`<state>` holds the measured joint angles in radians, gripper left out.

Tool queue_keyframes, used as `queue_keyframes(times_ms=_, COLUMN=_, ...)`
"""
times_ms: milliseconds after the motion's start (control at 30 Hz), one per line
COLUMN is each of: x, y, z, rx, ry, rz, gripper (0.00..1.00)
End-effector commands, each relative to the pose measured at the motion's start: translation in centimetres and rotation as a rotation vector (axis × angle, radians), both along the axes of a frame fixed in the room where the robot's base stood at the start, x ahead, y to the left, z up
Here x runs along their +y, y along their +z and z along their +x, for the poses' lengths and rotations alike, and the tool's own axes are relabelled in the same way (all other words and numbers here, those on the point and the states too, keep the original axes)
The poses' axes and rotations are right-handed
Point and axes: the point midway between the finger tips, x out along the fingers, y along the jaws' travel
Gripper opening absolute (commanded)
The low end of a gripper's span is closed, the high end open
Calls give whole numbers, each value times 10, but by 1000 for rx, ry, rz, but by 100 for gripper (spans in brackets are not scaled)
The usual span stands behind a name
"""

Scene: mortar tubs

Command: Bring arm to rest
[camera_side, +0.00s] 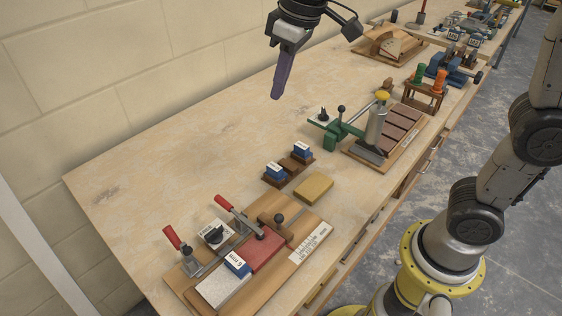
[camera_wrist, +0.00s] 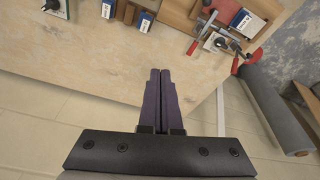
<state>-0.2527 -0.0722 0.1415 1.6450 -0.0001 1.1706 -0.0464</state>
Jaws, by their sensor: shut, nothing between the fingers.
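My gripper (camera_side: 277,94) hangs over the back of the wooden workbench (camera_side: 150,170), well above its surface. Its purple fingers are together with nothing between them. In the wrist view, my gripper (camera_wrist: 160,72) shows both fingers side by side, pointing toward the bench (camera_wrist: 70,50). No object is touching the fingers. The upper part of my arm is cut off by the top edge of the side view.
A clamp fixture with red handles (camera_side: 250,250) stands at the front. Small blue-and-white boxes (camera_side: 276,171) sit in a wooden holder beside a tan block (camera_side: 313,188). A green press (camera_side: 330,130) stands right of centre. The bench's back left is clear.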

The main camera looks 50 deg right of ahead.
Motion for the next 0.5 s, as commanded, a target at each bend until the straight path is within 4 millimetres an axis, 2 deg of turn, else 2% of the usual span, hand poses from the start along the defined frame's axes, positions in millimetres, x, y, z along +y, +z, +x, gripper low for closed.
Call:
queue_keyframes(times_ms=33, x=-16, y=10, z=-18, rx=-33, ry=-33, rz=9, gripper=0)
queue_keyframes(times_ms=100, x=-34, y=16, z=-43, rx=-70, ry=-73, rz=17, gripper=0)
queue_keyframes(times_ms=233, x=-62, y=17, z=-90, rx=-138, ry=-146, rz=30, gripper=0)
queue_keyframes(times_ms=367, x=-82, y=2, z=-138, rx=-199, ry=-217, rz=38, gripper=0)
queue_keyframes(times_ms=500, x=-93, y=-27, z=-179, rx=-240, ry=-272, rz=42, gripper=0)
